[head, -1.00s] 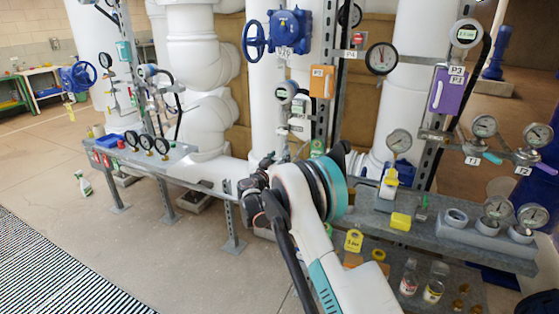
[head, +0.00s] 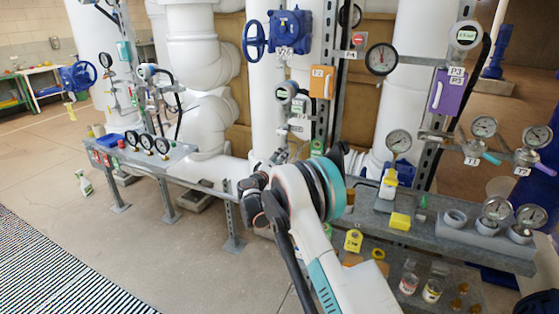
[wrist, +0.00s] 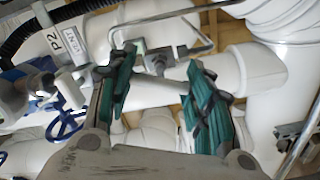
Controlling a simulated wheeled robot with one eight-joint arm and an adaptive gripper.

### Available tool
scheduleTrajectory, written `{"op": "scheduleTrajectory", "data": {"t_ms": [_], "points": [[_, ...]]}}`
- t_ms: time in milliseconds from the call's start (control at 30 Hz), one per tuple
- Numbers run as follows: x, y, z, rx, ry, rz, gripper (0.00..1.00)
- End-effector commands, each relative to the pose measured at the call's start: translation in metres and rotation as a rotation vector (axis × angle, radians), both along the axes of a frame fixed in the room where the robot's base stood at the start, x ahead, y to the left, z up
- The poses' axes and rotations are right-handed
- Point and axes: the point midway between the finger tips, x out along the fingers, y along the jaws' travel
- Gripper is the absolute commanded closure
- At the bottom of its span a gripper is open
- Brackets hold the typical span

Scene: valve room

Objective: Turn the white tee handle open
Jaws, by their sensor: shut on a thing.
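In the wrist view my gripper (wrist: 160,70) has its two green-padded fingers on either side of a short pale bar, which I take to be the white tee handle (wrist: 158,88). The fingers are shut on it, though a metal bracket and white pipes behind make its outline hard to read. A tag reading P2 (wrist: 68,40) hangs to the left of the fingers. In the head view my arm covers most of the gripper and I cannot make out the handle there.
A blue valve V76 (head: 290,32) and an orange P2 box (head: 321,82) are above my arm. Gauges and small bottles crowd the right bench (head: 385,206). Pipes surround the fingers closely.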

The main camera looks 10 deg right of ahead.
Motion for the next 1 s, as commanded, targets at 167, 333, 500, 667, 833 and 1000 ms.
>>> {"op": "scheduleTrajectory", "data": {"t_ms": [167, 333, 500, 667, 833, 1000], "points": [[0.0004, 0.0008, 0.0, -0.125, 0.091, 0.002, 0.77], [0.0004, 0.0009, -0.0002, -0.228, 0.165, 0.002, 0.77], [0.0004, 0.001, -0.0004, -0.302, 0.22, 0.002, 0.77], [0.0004, 0.0011, -0.0005, -0.348, 0.253, 0.002, 0.77], [0.0004, 0.0011, -0.0006, -0.372, 0.271, 0.002, 0.77], [0.0005, 0.0011, -0.0006, -0.378, 0.275, 0.002, 0.77]]}}
